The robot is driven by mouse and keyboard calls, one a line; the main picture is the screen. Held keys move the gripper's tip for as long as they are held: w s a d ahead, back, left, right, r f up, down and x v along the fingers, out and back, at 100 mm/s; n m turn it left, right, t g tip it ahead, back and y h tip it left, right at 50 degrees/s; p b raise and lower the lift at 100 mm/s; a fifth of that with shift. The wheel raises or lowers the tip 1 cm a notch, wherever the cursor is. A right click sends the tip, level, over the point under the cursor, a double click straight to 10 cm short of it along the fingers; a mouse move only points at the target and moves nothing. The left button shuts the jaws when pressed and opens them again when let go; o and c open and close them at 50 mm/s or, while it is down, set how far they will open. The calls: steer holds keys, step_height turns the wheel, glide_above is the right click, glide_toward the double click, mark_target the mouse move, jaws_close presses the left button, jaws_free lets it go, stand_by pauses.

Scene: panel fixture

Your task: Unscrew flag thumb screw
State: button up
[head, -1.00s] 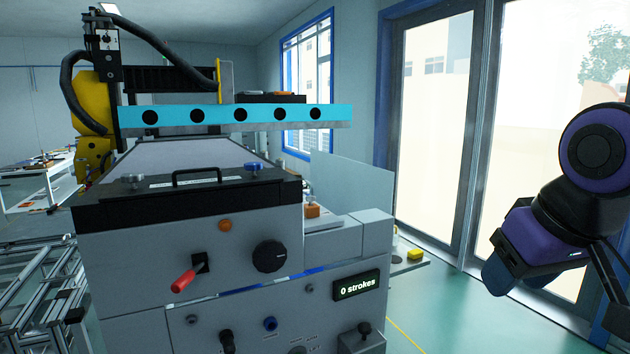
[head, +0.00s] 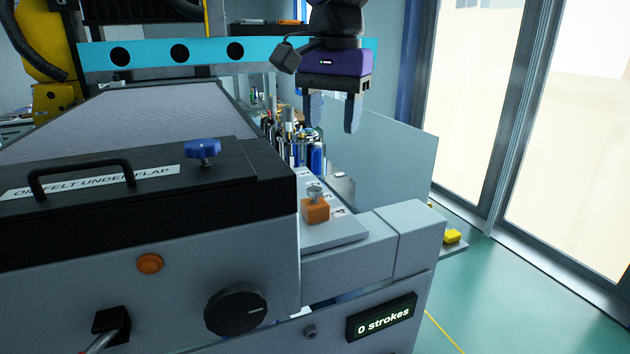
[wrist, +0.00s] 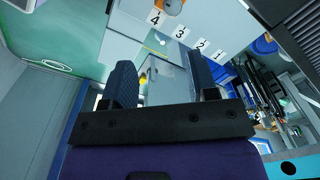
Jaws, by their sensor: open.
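A small silvery thumb screw (head: 315,192) stands on top of an orange block (head: 316,211) on the grey ledge at the machine's right side. In the wrist view the orange block (wrist: 172,6) is cut off by the top edge, beside the label 4. A blue-headed knob (head: 202,150) stands upright on the black front cover. My gripper (head: 333,125) is open and empty, fingers pointing down, above and beyond the orange block. In the wrist view my gripper (wrist: 162,62) has nothing between its fingers.
Several bottles (head: 292,150) stand behind the ledge, below my gripper. A black handle (head: 80,178) rises from the cover, and a turquoise bar (head: 150,55) crosses behind. A display (head: 382,318) reads "0 strokes".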

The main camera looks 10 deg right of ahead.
mark_target(315, 189)
steer(key=f, duration=0.3)
steer(key=a+f, duration=0.1)
steer(key=f, duration=0.3)
steer(key=a+f, duration=0.1)
steer(key=f, duration=0.3)
steer(key=shift+w+a, duration=0.25)
steer(key=shift+w, duration=0.05)
steer(key=c, duration=0.9)
